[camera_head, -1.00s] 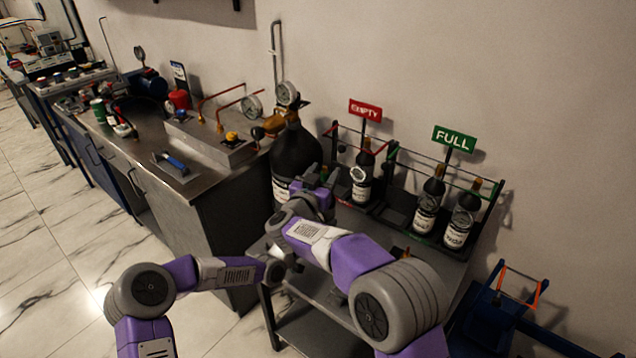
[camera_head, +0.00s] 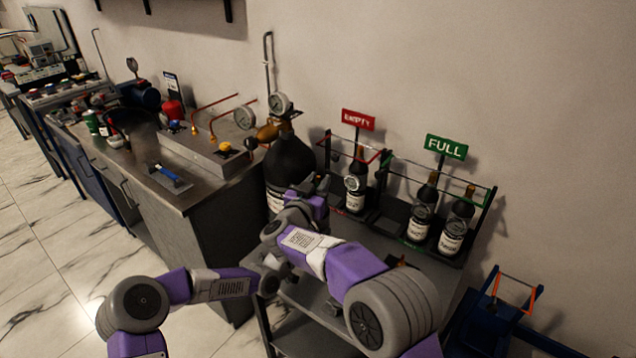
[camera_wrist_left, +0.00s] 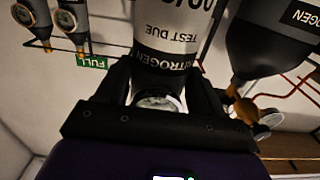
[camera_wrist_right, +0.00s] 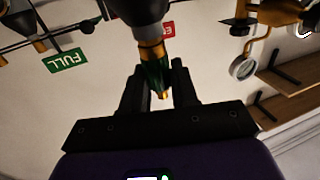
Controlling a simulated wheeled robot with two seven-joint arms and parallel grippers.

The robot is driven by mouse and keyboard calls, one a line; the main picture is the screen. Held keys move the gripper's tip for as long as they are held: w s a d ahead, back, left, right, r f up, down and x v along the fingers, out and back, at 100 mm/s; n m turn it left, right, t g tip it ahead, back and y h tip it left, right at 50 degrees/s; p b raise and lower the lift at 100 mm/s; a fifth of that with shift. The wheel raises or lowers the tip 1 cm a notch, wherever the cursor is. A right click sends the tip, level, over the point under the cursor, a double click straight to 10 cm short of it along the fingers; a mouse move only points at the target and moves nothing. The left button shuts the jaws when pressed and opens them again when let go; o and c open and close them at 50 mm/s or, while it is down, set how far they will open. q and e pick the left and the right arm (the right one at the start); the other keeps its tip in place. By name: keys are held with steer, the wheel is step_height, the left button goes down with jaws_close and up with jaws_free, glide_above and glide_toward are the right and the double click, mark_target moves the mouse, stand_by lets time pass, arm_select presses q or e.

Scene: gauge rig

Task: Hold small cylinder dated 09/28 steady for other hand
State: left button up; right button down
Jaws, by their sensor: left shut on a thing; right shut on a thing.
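A small cylinder with a white label (camera_wrist_left: 172,35) fills the left wrist view, upside down there. Its label shows NITROGEN and TEST DUE; the date is cut off at the frame edge. My left gripper (camera_wrist_left: 160,88) is shut on this cylinder's body, with a round gauge between the fingers. In the right wrist view, a dark cylinder top (camera_wrist_right: 138,10) has a brass neck and green valve (camera_wrist_right: 155,72). My right gripper (camera_wrist_right: 157,80) is shut on that valve.
A large black cylinder (camera_head: 288,165) stands between the bench (camera_head: 190,200) and the racks. One bottle (camera_head: 355,190) stands under the EMPTY sign (camera_head: 358,120). Two bottles (camera_head: 422,215) stand under the FULL sign (camera_head: 446,147). A blue cart (camera_head: 480,320) is at lower right.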

steer(key=shift+r, duration=0.4)
steer(key=shift+r, duration=2.35)
arm_select(q)
steer(key=o, duration=1.3)
steer(key=shift+o, duration=0.2)
steer(key=shift+s+a, duration=0.1)
steer(key=v, duration=1.1)
steer(key=shift+s+a, duration=0.2)
steer(key=shift+s, duration=0.15)
